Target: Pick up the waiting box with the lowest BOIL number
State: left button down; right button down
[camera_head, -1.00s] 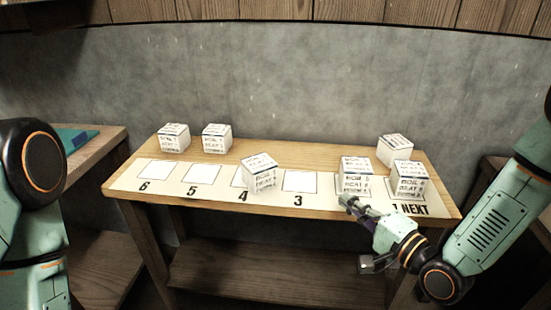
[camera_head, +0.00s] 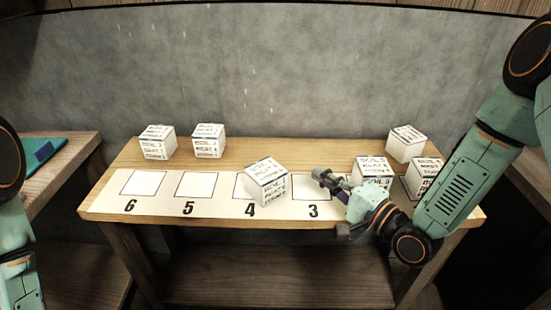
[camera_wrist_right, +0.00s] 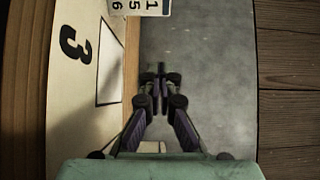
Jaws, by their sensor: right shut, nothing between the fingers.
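Several white boxes with printed BOIL labels are on the table. One box (camera_head: 266,183) sits tilted over slot 4; its edge at the top of the right wrist view (camera_wrist_right: 138,7) has rows ending in 1, 5 and 6. Another box (camera_head: 372,168) is at slot 2, partly hidden by my right arm, and one (camera_head: 425,172) is at slot 1. Behind the slots stand a right box (camera_head: 406,143) and two left boxes (camera_head: 157,142) (camera_head: 209,141). Most numbers are too small to read surely. My right gripper (camera_head: 325,176), also in the wrist view (camera_wrist_right: 158,78), is shut and empty over slot 3. My left gripper is out of view.
The wooden table (camera_head: 300,152) carries a white numbered strip (camera_head: 110,204). Slots 3 (camera_head: 305,190), 5 (camera_head: 194,184) and 6 (camera_head: 143,183) are bare. A grey wall (camera_head: 270,70) stands behind. A side table (camera_head: 70,165) at left holds a teal item (camera_head: 30,153).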

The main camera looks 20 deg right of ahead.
aim_at(266, 180)
jog(key=shift+w+f, duration=0.1)
jog(key=shift+w, duration=0.2)
jog(key=shift+w+a+b, duration=0.35)
jog(key=shift+w+b, duration=0.1)
jog(key=shift+w, duration=0.05)
jog(key=b+x, duration=0.1)
jog(key=x, duration=0.6)
jog(key=shift+b, duration=0.4)
jog(key=shift+s+a, duration=0.2)
jog(key=shift+a, duration=0.7)
jog(key=shift+s+a, duration=0.25)
jog(key=shift+a, duration=0.05)
jog(key=shift+s+a+b, duration=0.35)
jog(key=shift+s+a, duration=0.05)
jog(key=shift+s, duration=0.2)
jog(key=shift+w, duration=0.1)
